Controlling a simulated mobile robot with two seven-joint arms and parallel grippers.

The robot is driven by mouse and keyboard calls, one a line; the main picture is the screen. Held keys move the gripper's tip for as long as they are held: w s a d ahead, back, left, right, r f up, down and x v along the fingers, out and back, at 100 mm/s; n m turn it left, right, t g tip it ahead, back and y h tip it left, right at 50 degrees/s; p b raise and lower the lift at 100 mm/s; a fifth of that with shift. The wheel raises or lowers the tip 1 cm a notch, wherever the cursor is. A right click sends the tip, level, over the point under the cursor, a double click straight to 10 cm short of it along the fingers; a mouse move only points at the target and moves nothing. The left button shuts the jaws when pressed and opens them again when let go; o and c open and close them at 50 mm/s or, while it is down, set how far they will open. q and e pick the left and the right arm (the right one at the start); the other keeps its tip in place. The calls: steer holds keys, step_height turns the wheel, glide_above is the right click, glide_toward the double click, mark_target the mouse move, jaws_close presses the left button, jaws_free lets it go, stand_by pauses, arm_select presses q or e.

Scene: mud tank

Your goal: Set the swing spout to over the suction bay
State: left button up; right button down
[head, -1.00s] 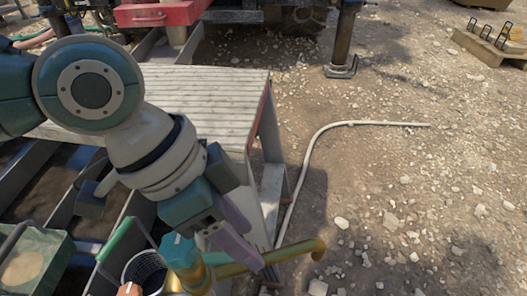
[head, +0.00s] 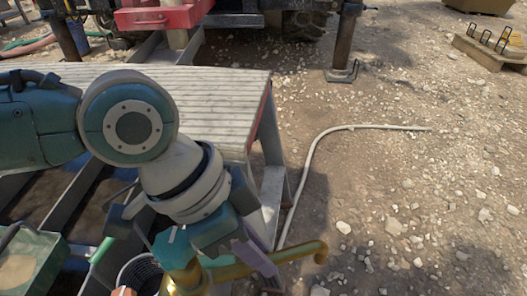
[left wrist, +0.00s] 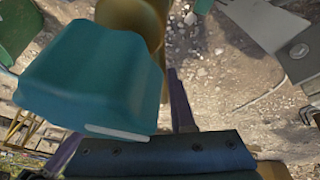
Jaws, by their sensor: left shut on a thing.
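The swing spout (head: 300,252) is a brass-yellow pipe with a downturned end, reaching right from an upright brass post. It points out past the tank wall over the gravel. A teal block (head: 174,247) sits on top of the post; a large teal block (left wrist: 92,78) fills the left of the left wrist view, with brass pipe (left wrist: 130,14) behind it. The exact contact is partly hidden. My right gripper is not in view. I cannot tell which compartment is the suction bay.
Dark tank compartments with grey dividing walls (head: 80,185) lie at the left, partly behind my arm. A slatted walkway (head: 215,100) spans behind. A mesh basket (head: 143,272) is beside the post. A pale hose (head: 305,170) lies on open gravel at right.

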arm_select(q)
jaws_close()
stand_by(0.3)
stand_by(0.7)
